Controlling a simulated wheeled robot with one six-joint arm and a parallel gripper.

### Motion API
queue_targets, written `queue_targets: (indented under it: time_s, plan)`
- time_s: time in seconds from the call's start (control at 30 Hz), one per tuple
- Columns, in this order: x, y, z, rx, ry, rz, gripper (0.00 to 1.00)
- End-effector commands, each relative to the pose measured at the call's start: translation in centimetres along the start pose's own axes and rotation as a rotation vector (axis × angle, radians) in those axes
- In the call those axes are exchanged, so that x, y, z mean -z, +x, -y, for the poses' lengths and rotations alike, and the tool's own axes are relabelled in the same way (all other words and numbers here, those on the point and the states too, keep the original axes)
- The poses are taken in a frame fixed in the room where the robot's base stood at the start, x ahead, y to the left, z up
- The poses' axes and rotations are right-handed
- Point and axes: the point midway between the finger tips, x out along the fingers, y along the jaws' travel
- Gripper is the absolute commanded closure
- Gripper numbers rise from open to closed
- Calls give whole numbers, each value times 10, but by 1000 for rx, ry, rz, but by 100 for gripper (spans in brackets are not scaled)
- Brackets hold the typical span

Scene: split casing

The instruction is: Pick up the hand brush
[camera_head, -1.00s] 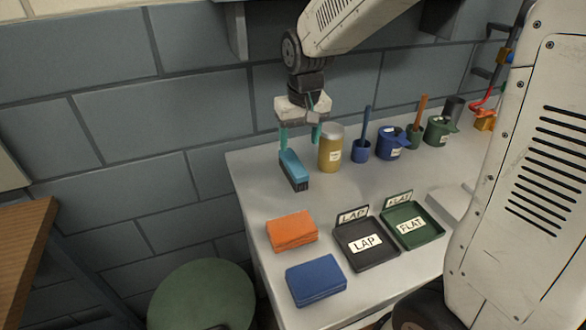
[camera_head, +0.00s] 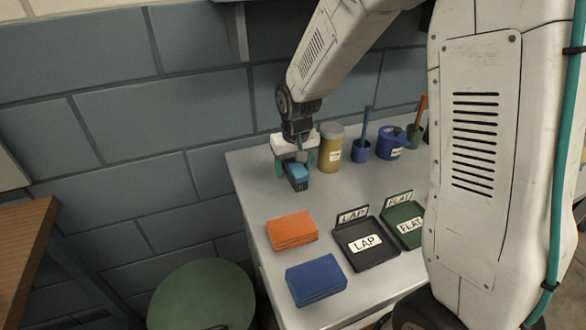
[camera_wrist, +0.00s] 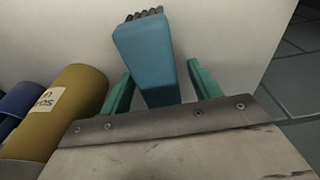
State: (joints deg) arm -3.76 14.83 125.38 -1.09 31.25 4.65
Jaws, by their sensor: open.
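In the wrist view the blue brush (camera_wrist: 146,56) extends between the two teal fingers. My gripper (camera_head: 295,170) is low over the brush and hides part of it in the head view. In the wrist view my gripper (camera_wrist: 160,90) is open, with one finger on each side of the brush. A small gap shows beside the fingers, and the brush is not clamped.
A yellow jar (camera_head: 331,150) stands close right of the gripper. Blue pots (camera_head: 388,145) stand further right. Orange cloths (camera_head: 292,231), blue cloths (camera_head: 316,281), a black LAP tray (camera_head: 366,262) and a green FLAT tray (camera_head: 408,236) lie in front.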

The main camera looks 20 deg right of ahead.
Motion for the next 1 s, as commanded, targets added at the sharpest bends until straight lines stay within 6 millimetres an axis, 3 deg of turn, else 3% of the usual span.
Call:
queue_targets:
  time_s: [0.17, 0.33, 0.67, 1.0]
  plan:
    - [0, 0, 0, 0, 0, 0, 41]
    - [0, 0, 0, 0, 0, -1, 88]
    - [1, -4, 0, 0, 0, -2, 89]
    - [11, -65, 0, 1, 0, -7, 89]
